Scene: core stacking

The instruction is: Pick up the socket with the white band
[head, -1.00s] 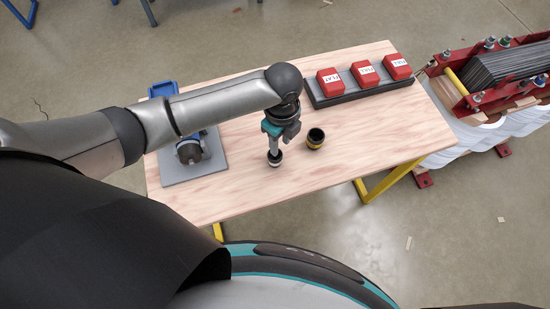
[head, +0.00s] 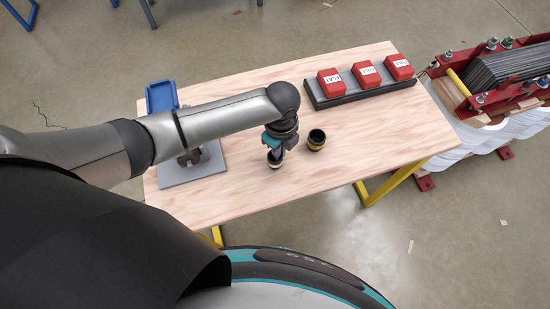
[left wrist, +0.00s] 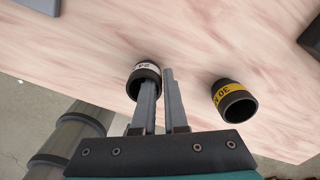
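The socket with the white band (left wrist: 145,66) stands on the wooden table in the left wrist view, a short dark cylinder with an open top. In the head view it is mostly hidden under my left gripper, with only a bit (head: 274,165) showing. My left gripper (left wrist: 159,78) is low over it, its fingers slightly apart. One finger reaches to the socket's opening and the other is just right of its wall; I cannot tell whether they touch it. My right gripper is not in view.
A socket with a yellow band (head: 316,140) stands close to the right, also in the left wrist view (left wrist: 232,100). A dark rack (head: 360,90) with red boxes is at the back right. A grey plate (head: 190,174) with a blue fixture is at the left.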

